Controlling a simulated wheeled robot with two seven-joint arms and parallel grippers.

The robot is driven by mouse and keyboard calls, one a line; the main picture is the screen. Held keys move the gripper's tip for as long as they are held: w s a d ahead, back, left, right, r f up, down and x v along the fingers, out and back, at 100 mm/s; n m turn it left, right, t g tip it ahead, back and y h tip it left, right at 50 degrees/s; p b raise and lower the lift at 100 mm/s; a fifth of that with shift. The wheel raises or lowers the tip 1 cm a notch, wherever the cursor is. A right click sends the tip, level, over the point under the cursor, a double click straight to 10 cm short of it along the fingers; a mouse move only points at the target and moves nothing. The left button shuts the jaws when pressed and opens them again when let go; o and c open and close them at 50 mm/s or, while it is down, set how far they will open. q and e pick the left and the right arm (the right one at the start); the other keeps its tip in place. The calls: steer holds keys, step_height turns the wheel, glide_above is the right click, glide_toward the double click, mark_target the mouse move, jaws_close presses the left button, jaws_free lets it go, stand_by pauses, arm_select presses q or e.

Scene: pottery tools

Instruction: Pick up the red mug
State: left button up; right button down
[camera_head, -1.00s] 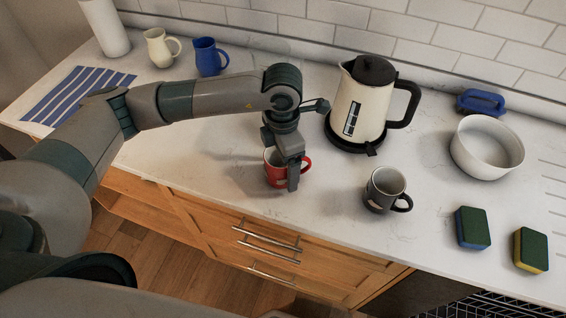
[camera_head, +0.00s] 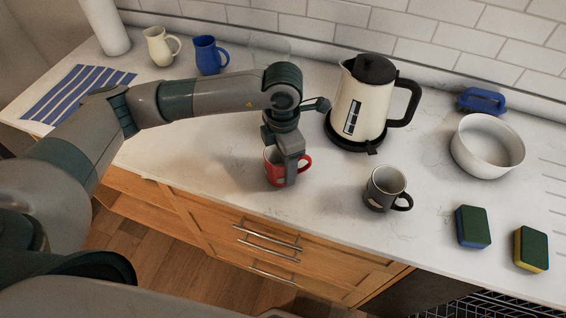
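The red mug (camera_head: 275,174) stands upright on the white counter near its front edge, with its handle pointing right. My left gripper (camera_head: 287,178) points down over the mug. One finger shows in front of the mug's near right side and hides part of it. The other finger is hidden, so I cannot tell whether the fingers press on the mug. My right gripper is not in view.
A cream kettle (camera_head: 359,105) stands close right of my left gripper. A dark grey mug (camera_head: 384,190) is to the right, with a white bowl (camera_head: 486,147) and two sponges (camera_head: 473,227) beyond. Cream (camera_head: 157,47) and blue (camera_head: 208,56) mugs stand at the back left.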

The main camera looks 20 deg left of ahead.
arm_select(q)
steer(key=shift+r, duration=0.2)
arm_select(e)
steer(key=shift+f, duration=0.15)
